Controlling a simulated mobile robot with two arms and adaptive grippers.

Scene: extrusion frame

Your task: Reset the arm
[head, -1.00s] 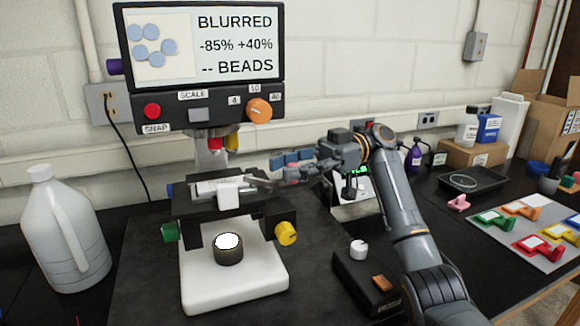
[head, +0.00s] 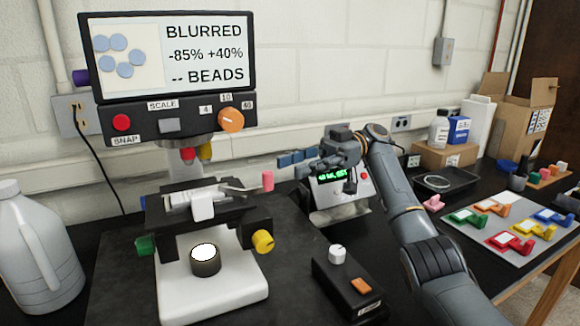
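My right arm comes in from the lower right and bends back. Its gripper (head: 292,165) points left, with blue-padded fingers that look spread apart and nothing visible between them. It is to the right of the microscope's stage (head: 185,212), apart in the picture from a pink-tipped lever (head: 267,180) on the stage's right side. The microscope has a white base (head: 215,290), a yellow knob (head: 263,241), a green knob (head: 146,246) and a lit round lamp (head: 205,258). My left gripper is not in view.
A screen (head: 170,50) reading BLURRED stands above the microscope. A white jug (head: 38,255) stands at left. A small device with a green display (head: 332,177) is behind my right gripper. A black control box (head: 345,290) lies in front. Coloured clips sit on a mat (head: 490,248) at right.

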